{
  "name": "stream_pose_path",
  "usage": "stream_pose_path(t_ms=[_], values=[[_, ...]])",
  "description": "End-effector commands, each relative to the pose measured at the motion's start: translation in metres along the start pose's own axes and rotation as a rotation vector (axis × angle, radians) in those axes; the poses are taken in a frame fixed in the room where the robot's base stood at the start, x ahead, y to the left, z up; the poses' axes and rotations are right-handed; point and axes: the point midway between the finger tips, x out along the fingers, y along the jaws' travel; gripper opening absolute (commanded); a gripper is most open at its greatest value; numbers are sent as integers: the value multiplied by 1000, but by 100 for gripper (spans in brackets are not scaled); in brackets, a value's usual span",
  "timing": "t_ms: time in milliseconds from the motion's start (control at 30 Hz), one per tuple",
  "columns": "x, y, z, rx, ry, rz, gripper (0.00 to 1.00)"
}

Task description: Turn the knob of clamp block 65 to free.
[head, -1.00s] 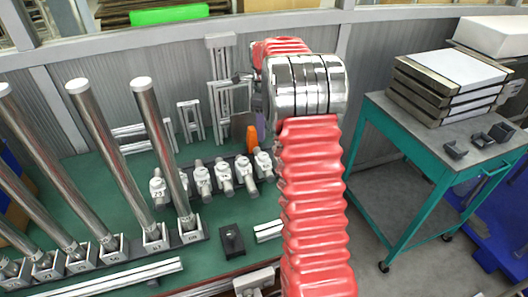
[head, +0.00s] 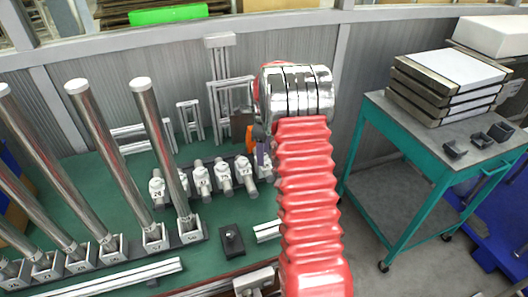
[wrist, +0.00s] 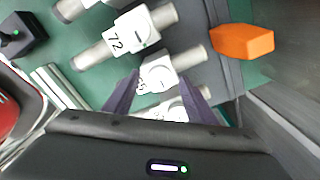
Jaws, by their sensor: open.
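A row of white clamp blocks with round knobs stands on the green bench; the head view shows the row (head: 222,177), numbers too small to read. In the wrist view, a block with a partly hidden number that looks like 65 (wrist: 158,72) lies just ahead of my gripper (wrist: 160,77). My gripper's two purple fingers are apart, one on each side of that block's lower part; I cannot tell whether they touch it. Block 72 (wrist: 128,36) is beside it, further up. Another block (wrist: 172,108) is partly hidden between the fingers, nearer my palm.
An orange piece (wrist: 242,43) lies right of the row. A black box with a knob (head: 232,241) stands in front of the row. Tall metal posts (head: 160,150) rise at left. A teal cart (head: 440,135) stands at right, with stacked plates (head: 445,85) on it.

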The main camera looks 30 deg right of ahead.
Motion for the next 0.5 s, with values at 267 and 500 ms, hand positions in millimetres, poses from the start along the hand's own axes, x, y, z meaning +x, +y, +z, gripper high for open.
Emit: stream_pose_path(t_ms=[267, 500], values=[[0, 0, 0, -1, 0, 0, 42], [0, 0, 0, -1, 0, 0, 25]])
